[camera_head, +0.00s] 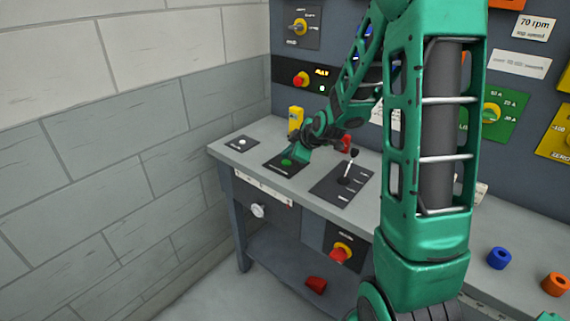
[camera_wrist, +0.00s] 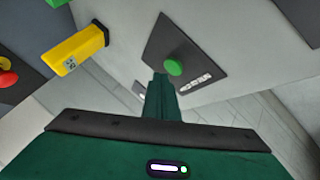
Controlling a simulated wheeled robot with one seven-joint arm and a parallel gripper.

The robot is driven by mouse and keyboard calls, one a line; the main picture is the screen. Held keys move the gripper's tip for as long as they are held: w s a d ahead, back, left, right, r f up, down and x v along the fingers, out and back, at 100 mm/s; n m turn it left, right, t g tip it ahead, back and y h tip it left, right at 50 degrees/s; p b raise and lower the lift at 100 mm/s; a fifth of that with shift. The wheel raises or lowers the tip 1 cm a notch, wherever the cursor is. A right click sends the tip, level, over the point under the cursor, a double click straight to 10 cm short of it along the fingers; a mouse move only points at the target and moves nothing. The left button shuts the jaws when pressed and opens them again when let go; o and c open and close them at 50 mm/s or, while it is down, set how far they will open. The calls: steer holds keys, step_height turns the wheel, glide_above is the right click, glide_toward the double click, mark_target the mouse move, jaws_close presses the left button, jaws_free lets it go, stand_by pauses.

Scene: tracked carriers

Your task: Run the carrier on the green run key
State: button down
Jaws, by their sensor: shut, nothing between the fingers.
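The green run key (camera_wrist: 174,67) is a round green button on a dark plate (camera_wrist: 190,45) with a white label, seen in the wrist view. In the head view the button (camera_head: 286,162) and its plate (camera_head: 275,166) lie on the grey bench top. My gripper (camera_wrist: 160,80) is shut and empty, its fingertips just short of the green button in the picture. In the head view my gripper (camera_head: 291,156) is over that plate. I cannot tell whether the fingertips touch the button. I cannot make out a carrier for certain.
A yellow block (camera_head: 295,121) stands behind the plate, also in the wrist view (camera_wrist: 80,50). A white-knobbed plate (camera_head: 241,143) lies left, a black lever plate (camera_head: 343,184) right. Blue (camera_head: 499,258) and orange (camera_head: 555,284) rings lie far right. A red cup-like piece (camera_head: 316,285) is below.

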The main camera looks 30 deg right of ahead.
mark_target(289, 164)
steer(key=shift+f, duration=0.2)
steer(key=shift+f, duration=0.15)
stand_by(0.3)
steer(key=shift+s+f, duration=0.1)
steer(key=shift+f, duration=0.4)
stand_by(4.0)
steer(key=shift+r, duration=0.95)
steer(key=shift+r, duration=2.5)
